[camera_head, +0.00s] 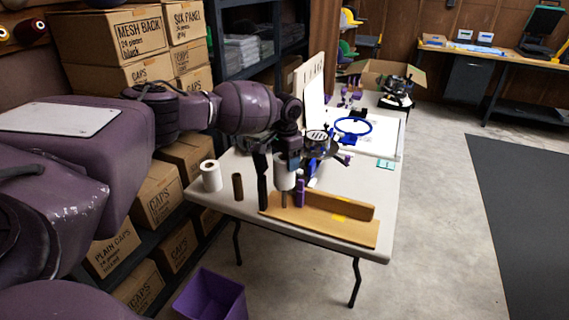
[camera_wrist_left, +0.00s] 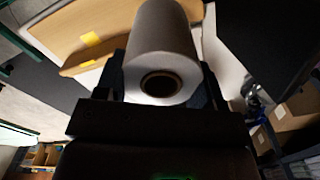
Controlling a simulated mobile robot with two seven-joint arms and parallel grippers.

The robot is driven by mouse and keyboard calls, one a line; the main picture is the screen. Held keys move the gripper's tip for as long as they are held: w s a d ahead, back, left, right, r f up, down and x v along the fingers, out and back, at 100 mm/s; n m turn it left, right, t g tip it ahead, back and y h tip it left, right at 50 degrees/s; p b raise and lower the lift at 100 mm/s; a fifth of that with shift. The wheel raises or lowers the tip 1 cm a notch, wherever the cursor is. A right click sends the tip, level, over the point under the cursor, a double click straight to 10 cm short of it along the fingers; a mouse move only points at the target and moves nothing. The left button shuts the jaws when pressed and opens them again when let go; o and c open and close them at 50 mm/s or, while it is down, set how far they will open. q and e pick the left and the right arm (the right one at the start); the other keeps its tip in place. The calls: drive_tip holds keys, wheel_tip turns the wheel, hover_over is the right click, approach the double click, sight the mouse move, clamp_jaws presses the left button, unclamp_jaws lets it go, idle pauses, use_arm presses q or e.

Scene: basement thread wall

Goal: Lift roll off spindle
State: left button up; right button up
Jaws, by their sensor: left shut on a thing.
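My left gripper (camera_head: 275,180) reaches in over the table and points down, shut on a white roll (camera_head: 284,178). In the left wrist view the roll (camera_wrist_left: 165,40) sits between the fingers, with its brown core end facing the camera. A short dark post (camera_head: 284,200), which looks like the spindle, shows right below the roll above the wooden base (camera_head: 310,228). Whether the roll is still around the spindle cannot be told. My right gripper is not in view.
A second white roll (camera_head: 211,176) and a dark brown cylinder (camera_head: 237,187) stand at the table's left. A purple object (camera_head: 300,193) stands close beside the held roll. A blue ring (camera_head: 353,126) lies behind. A purple bin (camera_head: 211,296) is on the floor.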

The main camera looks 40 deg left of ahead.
use_arm(q)
drive_tip(key=shift+r+p, duration=0.6)
drive_tip(key=shift+r, duration=1.3)
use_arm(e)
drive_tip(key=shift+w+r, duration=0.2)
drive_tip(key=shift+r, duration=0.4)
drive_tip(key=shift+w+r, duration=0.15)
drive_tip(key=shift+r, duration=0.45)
use_arm(q)
wheel_tip(320, 180, up, 4)
drive_tip(key=shift+r+p, duration=0.1)
drive_tip(key=shift+p, duration=0.8)
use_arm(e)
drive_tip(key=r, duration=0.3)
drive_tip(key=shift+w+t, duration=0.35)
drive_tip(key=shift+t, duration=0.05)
use_arm(q)
drive_tip(key=shift+d+f, duration=0.1)
drive_tip(key=shift+f, duration=0.1)
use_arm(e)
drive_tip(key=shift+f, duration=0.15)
